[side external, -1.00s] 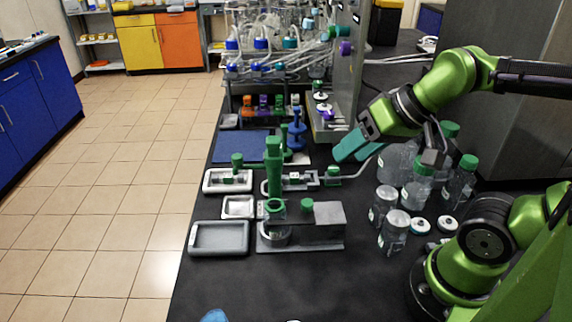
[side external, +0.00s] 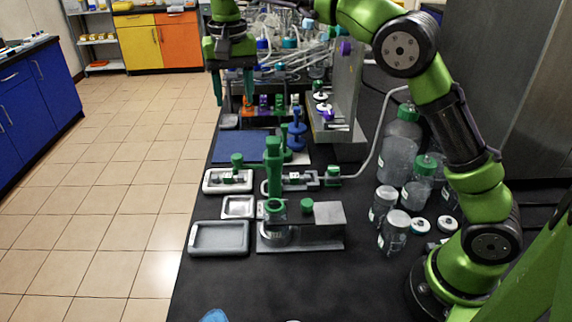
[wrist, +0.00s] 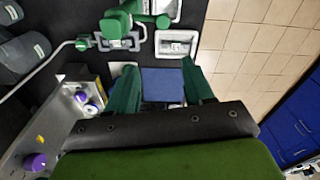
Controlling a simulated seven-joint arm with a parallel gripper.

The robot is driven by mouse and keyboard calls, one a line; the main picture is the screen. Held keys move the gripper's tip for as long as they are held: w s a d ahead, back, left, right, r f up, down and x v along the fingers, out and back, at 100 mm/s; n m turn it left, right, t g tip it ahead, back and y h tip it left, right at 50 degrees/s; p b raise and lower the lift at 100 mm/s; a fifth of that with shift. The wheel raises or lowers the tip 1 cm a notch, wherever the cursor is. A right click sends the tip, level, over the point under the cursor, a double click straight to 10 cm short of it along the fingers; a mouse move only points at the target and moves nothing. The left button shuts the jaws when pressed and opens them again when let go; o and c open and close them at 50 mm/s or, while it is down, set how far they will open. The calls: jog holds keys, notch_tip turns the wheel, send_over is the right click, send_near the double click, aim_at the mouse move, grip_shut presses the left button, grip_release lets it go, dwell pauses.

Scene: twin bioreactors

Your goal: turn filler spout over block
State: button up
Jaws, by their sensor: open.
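The filler is a green upright column (side external: 273,165) on a small grey base, with a pale tube running right towards the bottles. In the wrist view its green body (wrist: 132,15) is at the top, partly cut off. A grey block (side external: 328,214) sits on the fixture in front of the filler. Which green part is the spout is hard to tell. My gripper (side external: 233,95) is open, empty and pointing down, high at the back left, apart from the filler. Its fingers also show in the wrist view (wrist: 160,68).
A blue mat (side external: 240,147) lies behind the filler, with a blue stand (side external: 297,132) beside it. Bottles (side external: 403,140) and jars stand at the right. A metal panel (side external: 345,90) and tubed glassware rise at the back. An empty grey tray (side external: 219,252) lies at the front left.

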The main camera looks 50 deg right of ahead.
aim_at(237, 156)
jog(key=f, duration=0.4)
jog(key=a+f+m, duration=0.1)
jog(key=f, duration=0.4)
jog(key=f+m, duration=0.1)
jog(key=f, duration=0.3)
jog(key=shift+s+a+f, duration=0.2)
jog(key=shift+s+a, duration=0.05)
jog(key=shift+s, duration=0.1)
grip_shut()
